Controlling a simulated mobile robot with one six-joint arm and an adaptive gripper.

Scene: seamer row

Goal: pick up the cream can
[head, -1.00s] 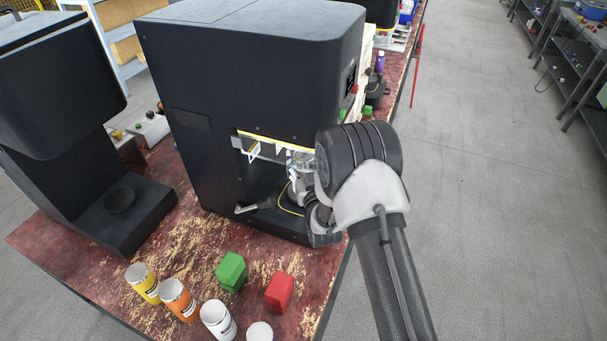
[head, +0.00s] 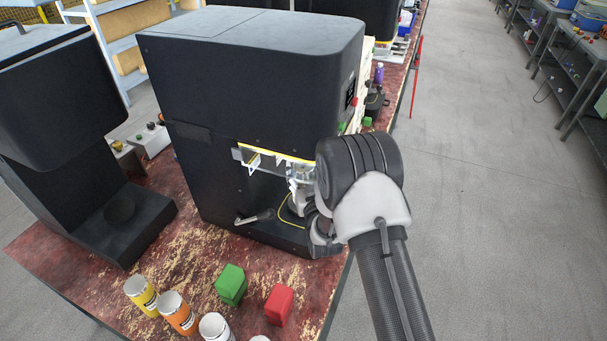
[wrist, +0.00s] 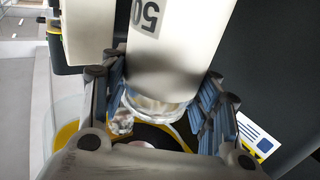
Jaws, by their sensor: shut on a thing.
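The cream can (wrist: 175,60) fills the middle of the wrist view, a pale cylinder with a dark "50" on its side and a shiny metal rim at its lower end. My gripper (wrist: 164,85) has a ribbed finger on each side of it and is shut on it. In the head view my gripper (head: 320,235) is at the right front of a large black machine (head: 245,80), by its open bay. There the can is hidden behind my arm and wrist.
A yellow can (head: 141,296), an orange can (head: 178,313), a white can (head: 215,328), a green block (head: 231,284) and a red block (head: 279,304) stand on the worn red bench. Another black machine (head: 60,90) stands left. Open floor lies right.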

